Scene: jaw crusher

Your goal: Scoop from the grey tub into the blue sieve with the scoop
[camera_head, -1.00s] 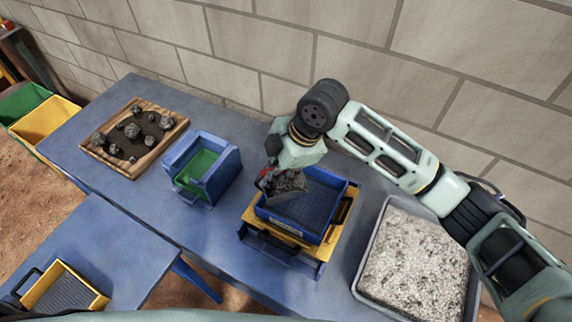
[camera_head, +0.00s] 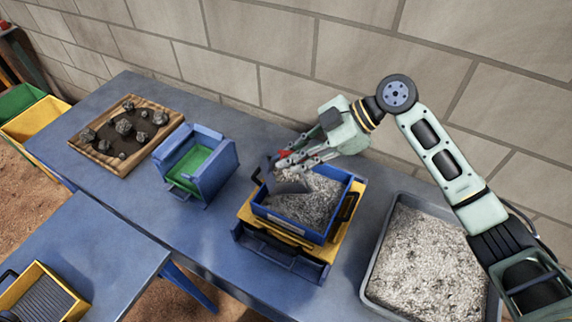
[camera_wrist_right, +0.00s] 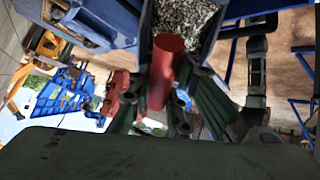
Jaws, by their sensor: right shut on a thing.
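The blue sieve (camera_head: 284,228) sits on top of a yellow-framed tray (camera_head: 262,222) and holds a heap of grey gravel (camera_head: 312,205). My right gripper (camera_head: 292,160) is above the sieve's far side, shut on the scoop's red handle, which also shows in the right wrist view (camera_wrist_right: 162,72). The dark grey scoop (camera_head: 290,187) is tilted over the sieve, close to the gravel; whether it touches, or still holds any gravel, I cannot tell. The grey tub (camera_head: 376,246) stands to the right, full of pale gravel. My left gripper is out of view.
A blue box with a green inside (camera_head: 203,172) stands left of the sieve. A wooden board with dark rocks (camera_head: 128,135) lies farther left. A yellow tray (camera_head: 42,298) sits on the nearer table. A block wall runs behind the tables.

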